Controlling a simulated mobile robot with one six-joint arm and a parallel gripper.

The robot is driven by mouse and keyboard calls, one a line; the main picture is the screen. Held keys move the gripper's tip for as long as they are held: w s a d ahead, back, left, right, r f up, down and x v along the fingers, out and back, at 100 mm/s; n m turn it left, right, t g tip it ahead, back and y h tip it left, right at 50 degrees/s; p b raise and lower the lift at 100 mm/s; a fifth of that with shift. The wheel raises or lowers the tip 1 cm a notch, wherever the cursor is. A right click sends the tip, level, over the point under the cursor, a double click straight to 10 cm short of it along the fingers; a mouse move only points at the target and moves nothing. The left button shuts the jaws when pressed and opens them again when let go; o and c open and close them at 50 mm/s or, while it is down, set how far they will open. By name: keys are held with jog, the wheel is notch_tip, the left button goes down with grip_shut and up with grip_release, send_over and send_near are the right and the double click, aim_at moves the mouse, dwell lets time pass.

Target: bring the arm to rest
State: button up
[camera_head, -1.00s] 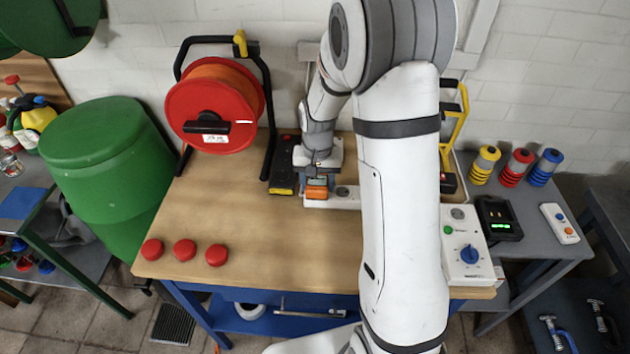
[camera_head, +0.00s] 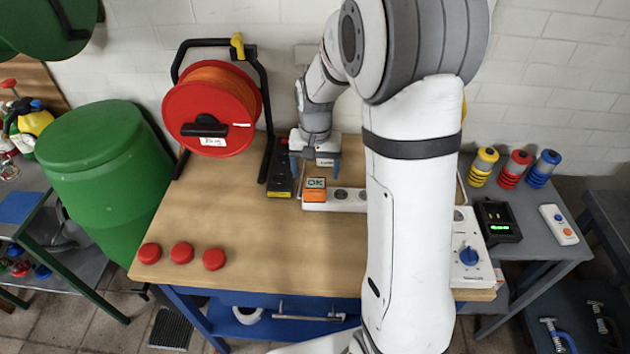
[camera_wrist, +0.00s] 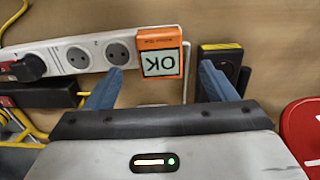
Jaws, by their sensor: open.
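My gripper (camera_head: 315,166) is above the back of the wooden workbench (camera_head: 240,215), open and empty, its two blue fingers apart in the wrist view (camera_wrist: 158,85). Just below it, an orange tester (camera_head: 315,189) with a display reading "OK" sits at the left end of a white power strip (camera_head: 345,206). In the wrist view, the tester (camera_wrist: 160,58) appears between and beyond the fingertips, apart from them. My arm hides the right part of the power strip in the head view.
A red cable reel (camera_head: 212,110) on a black stand is at the back left. A black and yellow device (camera_head: 281,180) lies beside the strip. Several red caps, three in a row (camera_head: 182,253), lie at the front left. A white switch box (camera_head: 468,262) stands right. The middle bench is clear.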

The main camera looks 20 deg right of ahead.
jog(key=shift+r, duration=1.1)
jog(key=shift+r, duration=0.1)
jog(key=s+r+n+t, duration=0.1)
jog(key=s+r, duration=0.3)
jog(key=s, duration=0.6)
jog(key=s+r+n+t, duration=0.2)
jog(key=s+r, duration=0.3)
jog(key=s, duration=0.6)
jog(key=shift+a+r+n, duration=0.15)
jog(key=shift+n, duration=0.15)
dwell(0.4)
